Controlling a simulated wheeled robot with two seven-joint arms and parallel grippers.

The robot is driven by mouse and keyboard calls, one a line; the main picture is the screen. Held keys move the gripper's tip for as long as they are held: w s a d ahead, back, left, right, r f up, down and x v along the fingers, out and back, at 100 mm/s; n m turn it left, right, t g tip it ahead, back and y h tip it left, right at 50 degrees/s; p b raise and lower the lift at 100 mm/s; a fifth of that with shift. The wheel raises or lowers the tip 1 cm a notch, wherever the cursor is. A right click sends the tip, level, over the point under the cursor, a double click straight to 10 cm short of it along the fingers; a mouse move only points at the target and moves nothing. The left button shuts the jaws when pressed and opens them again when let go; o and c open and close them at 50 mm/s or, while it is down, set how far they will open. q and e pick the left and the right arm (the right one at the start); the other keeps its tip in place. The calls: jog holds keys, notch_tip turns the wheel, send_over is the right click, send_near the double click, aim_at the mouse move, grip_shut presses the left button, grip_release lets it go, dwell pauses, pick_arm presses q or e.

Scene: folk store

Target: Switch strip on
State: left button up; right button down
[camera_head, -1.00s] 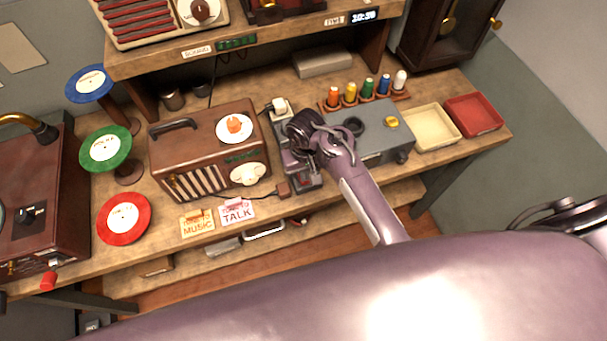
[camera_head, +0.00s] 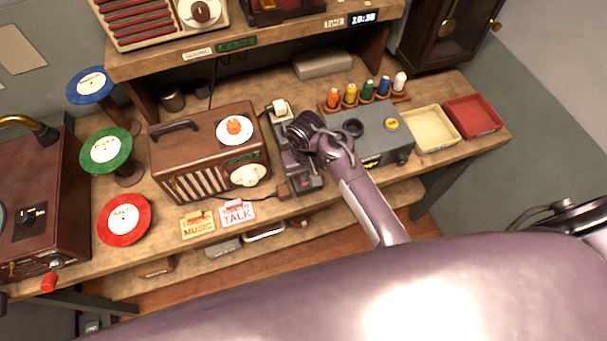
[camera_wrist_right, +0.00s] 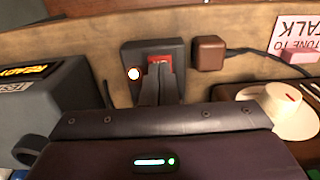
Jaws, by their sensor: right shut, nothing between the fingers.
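The dark power strip (camera_head: 283,117) lies on the bench between the brown radio and the grey box, partly covered by my right arm. Its near end (camera_wrist_right: 178,48) shows in the right wrist view with a red switch (camera_wrist_right: 153,62), partly hidden by the fingers. A small round lamp (camera_wrist_right: 134,73) beside the switch glows bright with an orange rim. My right gripper (camera_wrist_right: 158,75) is shut and empty, its tips at or just over the switch. I cannot tell whether they touch. In the head view my right wrist hides much of the strip. My left gripper is not in view.
The brown radio (camera_head: 185,155) stands left of the strip. The grey box (camera_head: 375,140) stands close on its right. A brown plug block (camera_wrist_right: 209,53) with a cable sits beside the strip's near end. Two tags (camera_head: 198,226) lie near the bench edge.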

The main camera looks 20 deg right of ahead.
jog(key=shift+r+p, duration=0.55)
jog(key=shift+r, duration=2.5)
